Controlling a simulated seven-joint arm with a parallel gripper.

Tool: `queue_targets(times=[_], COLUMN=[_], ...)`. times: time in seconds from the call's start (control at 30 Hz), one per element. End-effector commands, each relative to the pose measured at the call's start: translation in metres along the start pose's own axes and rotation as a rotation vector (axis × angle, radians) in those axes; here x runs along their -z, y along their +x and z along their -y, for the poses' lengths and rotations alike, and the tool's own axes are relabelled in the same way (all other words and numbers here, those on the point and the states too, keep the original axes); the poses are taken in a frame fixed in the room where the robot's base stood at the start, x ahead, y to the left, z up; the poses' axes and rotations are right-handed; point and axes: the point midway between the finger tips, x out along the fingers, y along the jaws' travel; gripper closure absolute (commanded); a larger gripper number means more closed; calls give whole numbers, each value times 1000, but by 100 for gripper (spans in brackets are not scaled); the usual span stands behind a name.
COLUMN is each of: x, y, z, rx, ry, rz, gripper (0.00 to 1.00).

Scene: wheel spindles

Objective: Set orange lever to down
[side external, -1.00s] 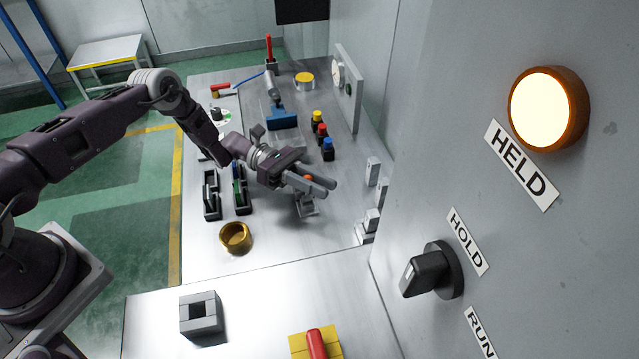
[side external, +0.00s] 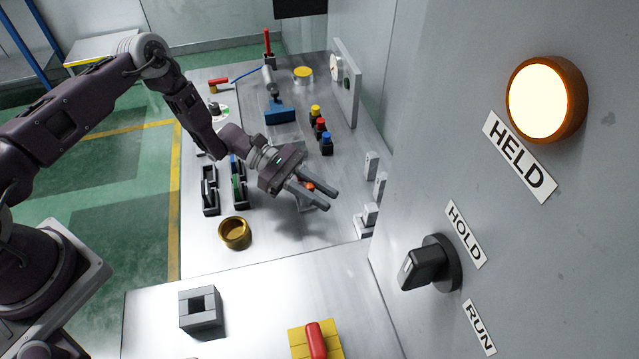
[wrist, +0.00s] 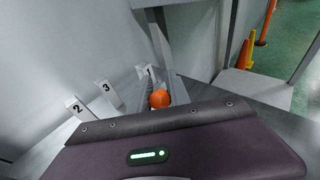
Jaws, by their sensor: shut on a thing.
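The orange lever (side external: 309,185) has an orange knob and stands on a small grey base on the metal bench in the side external view. My gripper (side external: 329,199) is shut on it, with one finger on each side of the knob. The fingers slope down toward the right and bench. In the wrist view the orange knob (wrist: 160,98) shows just beyond the gripper's front edge. The gripper hides much of the lever's shaft and base, so its exact angle is hard to tell.
Grey numbered blocks (side external: 371,165) stand right of the gripper by the wall. A brass cup (side external: 234,233) and black switch holders (side external: 209,190) lie to the left.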

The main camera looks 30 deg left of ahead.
Motion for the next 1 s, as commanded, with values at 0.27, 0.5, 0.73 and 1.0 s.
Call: queue_targets(times=[0.27,0.5,0.73,1.0], x=[16,32,44,53], y=[15,26,32,34], z=[13,20,23,23], rx=[-42,-76,-102,-122], ry=[175,319,424,493], rz=[-183,-326,-429,-498], gripper=[100,100,100,100])
